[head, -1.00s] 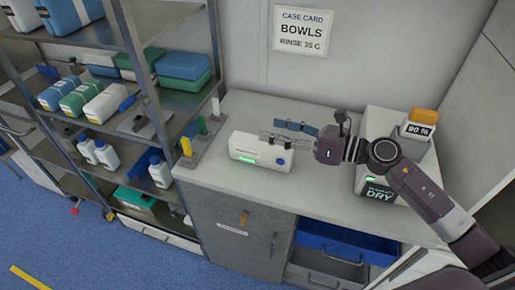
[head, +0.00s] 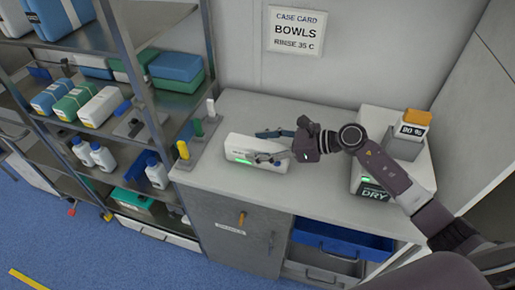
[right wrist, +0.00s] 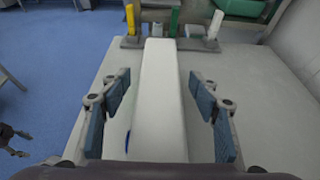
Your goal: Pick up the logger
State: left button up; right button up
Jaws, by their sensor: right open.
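A long white box-shaped device with a green display, which looks to be the logger, lies on the counter in the head view (head: 236,143). My right gripper (head: 264,146) is open over its right part, with one finger behind it and one in front. In the right wrist view the white device (right wrist: 157,100) runs lengthwise between the blue-padded fingers of the right gripper (right wrist: 160,88), with a gap on each side. A dark gripper part at the left edge of that view looks like my left gripper (right wrist: 12,140); it is cut off.
A rack with yellow, green and white upright pieces (head: 198,137) stands beyond the device's left end. A white unit marked DRY (head: 361,178) is at the right. A blue drawer (head: 342,238) is open below the counter (head: 300,195).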

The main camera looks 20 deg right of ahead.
jog(key=shift+w+a+f, duration=0.2)
jog(key=shift+a, duration=0.1)
jog(key=c, duration=1.3)
jog(key=shift+c, duration=0.3)
jog(key=shift+r, duration=0.15)
